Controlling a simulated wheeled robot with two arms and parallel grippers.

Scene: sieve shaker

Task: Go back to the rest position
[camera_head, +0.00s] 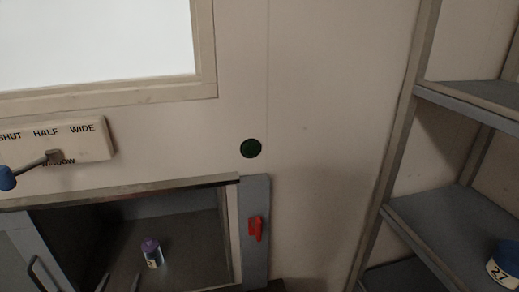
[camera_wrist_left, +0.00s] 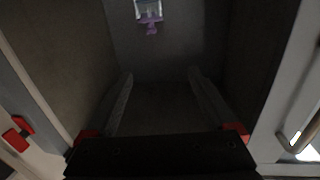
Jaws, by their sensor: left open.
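My left gripper (camera_head: 119,284) shows at the bottom edge of the head view, as two thin fingertips in front of the open cabinet. In the left wrist view the gripper (camera_wrist_left: 162,88) has its two fingers wide apart, with nothing between them. Beyond the fingertips, a small bottle with a purple cap (camera_head: 152,253) stands inside the cabinet. It also shows at the top of the left wrist view, apart from the fingers. My right gripper is in neither view.
The cabinet (camera_head: 245,230) has a red handle (camera_head: 256,228) on its right frame. Grey shelves (camera_head: 430,235) at right hold a blue-lidded container (camera_head: 505,268).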

